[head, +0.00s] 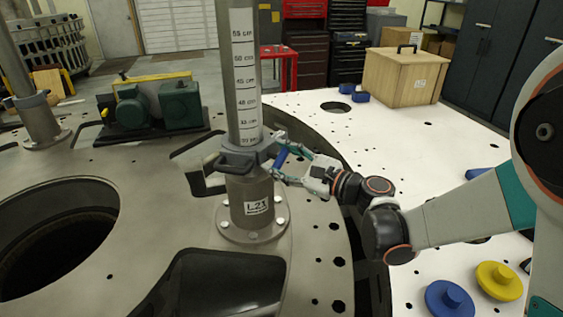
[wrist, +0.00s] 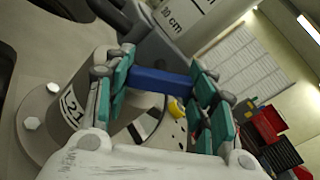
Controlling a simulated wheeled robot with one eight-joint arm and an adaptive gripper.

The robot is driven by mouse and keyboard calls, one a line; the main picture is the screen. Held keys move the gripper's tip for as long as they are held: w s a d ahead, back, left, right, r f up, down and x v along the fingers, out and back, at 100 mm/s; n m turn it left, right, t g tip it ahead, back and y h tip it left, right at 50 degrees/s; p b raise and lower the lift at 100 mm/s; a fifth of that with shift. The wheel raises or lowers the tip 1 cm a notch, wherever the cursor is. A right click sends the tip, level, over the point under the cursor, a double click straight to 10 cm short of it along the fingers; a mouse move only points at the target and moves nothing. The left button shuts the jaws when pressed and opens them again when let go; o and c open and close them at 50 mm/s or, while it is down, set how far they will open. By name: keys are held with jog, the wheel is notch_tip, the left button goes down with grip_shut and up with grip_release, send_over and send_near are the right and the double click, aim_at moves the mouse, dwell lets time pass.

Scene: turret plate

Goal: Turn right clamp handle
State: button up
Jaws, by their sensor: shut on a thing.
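A grey clamp (head: 247,158) sits around the upright pole (head: 242,75) just above the L21 base (head: 252,207). The clamp's blue handle (head: 281,157) sticks out on its right side. My gripper (head: 284,160) reaches in from the right and its fingers are shut on this blue handle. In the wrist view the blue handle (wrist: 160,80) lies across between the teal finger pads, with the grey clamp body (wrist: 150,42) behind it. The handle's ends are partly hidden by the fingers. A dark handle shows on the clamp's front left.
A second pole with a clamp (head: 34,105) stands at the far left. A green motor unit (head: 160,105) lies on the grey turret plate (head: 130,270), which has a large round hole. A wooden crate (head: 402,78) and blue and yellow discs (head: 498,280) rest on the white surface.

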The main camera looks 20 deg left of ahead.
jog(key=n, duration=0.5)
jog(key=shift+n+b, duration=0.3)
jog(key=shift+b, duration=0.05)
jog(key=n, duration=0.5)
jog(key=shift+n, duration=0.3)
jog(key=o, duration=1.1)
jog(key=shift+d, duration=0.15)
jog(key=v, duration=1.1)
jog(key=shift+s+d, duration=0.15)
jog(key=shift+d, duration=0.2)
